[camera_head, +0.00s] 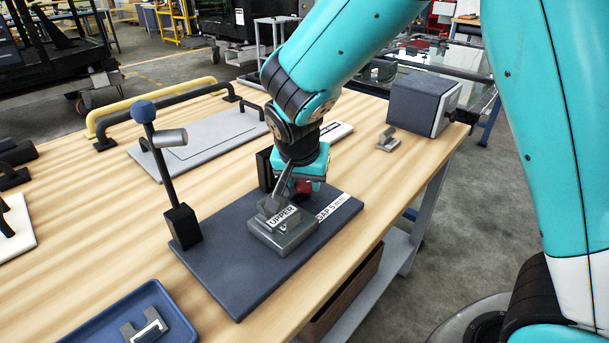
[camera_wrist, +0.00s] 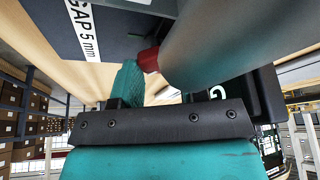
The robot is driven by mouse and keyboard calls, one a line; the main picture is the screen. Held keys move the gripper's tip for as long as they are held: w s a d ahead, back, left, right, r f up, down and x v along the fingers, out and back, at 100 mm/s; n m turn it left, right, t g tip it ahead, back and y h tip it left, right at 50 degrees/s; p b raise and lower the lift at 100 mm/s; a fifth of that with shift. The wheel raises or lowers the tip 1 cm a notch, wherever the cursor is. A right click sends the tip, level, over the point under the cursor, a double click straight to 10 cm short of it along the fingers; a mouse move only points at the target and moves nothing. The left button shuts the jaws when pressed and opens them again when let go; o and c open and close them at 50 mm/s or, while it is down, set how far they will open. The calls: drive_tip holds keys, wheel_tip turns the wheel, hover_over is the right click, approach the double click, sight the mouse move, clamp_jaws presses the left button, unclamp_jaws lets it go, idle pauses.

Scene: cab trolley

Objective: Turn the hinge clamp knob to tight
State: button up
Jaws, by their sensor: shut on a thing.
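The small red knob (camera_head: 304,187) sits just behind the grey metal block (camera_head: 285,234) labelled "UPPER", on the dark blue-grey plate (camera_head: 240,285). My gripper (camera_head: 300,180) points down at the knob and is shut on it. The wrist view shows part of the red knob (camera_wrist: 149,59) against the tip of a teal finger (camera_wrist: 128,82). A large grey rounded part in that view hides the rest of it. The knob's turn angle cannot be read. A "GAP 5 mm" label (camera_head: 335,206) lies on the plate's right side.
A dark post with a blue ball (camera_head: 144,111) stands at the plate's left. A blue tray (camera_head: 112,322) with a grey part is at the front left. A dark box (camera_head: 418,103) and small metal bracket (camera_head: 388,139) are at the back right. Yellow and black handles (camera_head: 150,105) lie behind.

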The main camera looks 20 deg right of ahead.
drive_tip(key=shift+m, duration=0.3)
drive_tip(key=o, duration=0.9)
drive_tip(key=p+v, duration=0.2)
drive_tip(key=v, duration=1.5)
drive_tip(key=shift+a+r, duration=0.2)
drive_tip(key=shift+s, duration=0.1)
